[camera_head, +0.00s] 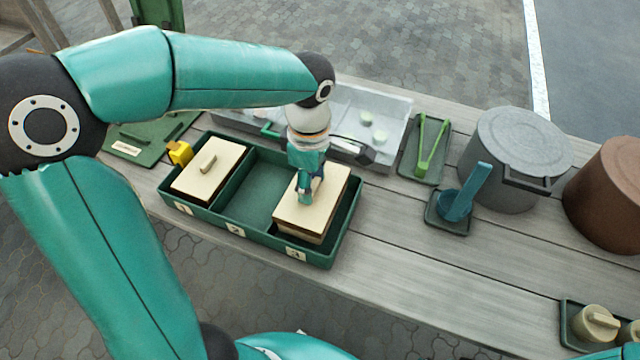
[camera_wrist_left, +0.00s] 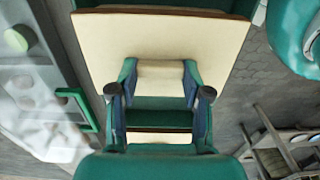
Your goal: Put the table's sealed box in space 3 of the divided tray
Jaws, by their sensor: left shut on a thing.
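The divided tray (camera_head: 228,219) is dark green, with spaces labelled 1, 2 and 3 from left to right. A cream-lidded box (camera_head: 335,186) is at space 3, and its lid also fills much of the left wrist view (camera_wrist_left: 105,45). Whether it rests on the tray floor or hangs slightly above is hard to tell. My left gripper (camera_head: 304,195) is shut on the bar handle (camera_wrist_left: 160,75) of this box from above. Another cream-lidded box (camera_head: 222,178) with a bar handle sits in space 1. Space 2 (camera_head: 252,185) is empty. My right gripper is not in view.
A clear bin (camera_head: 392,105) stands behind the tray. Green tongs (camera_head: 432,145) lie on a small tray. A blue scoop-like thing (camera_head: 465,192), grey pot (camera_head: 515,150) and brown pot (camera_head: 610,195) stand right. A yellow item (camera_head: 179,153) is beside the tray.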

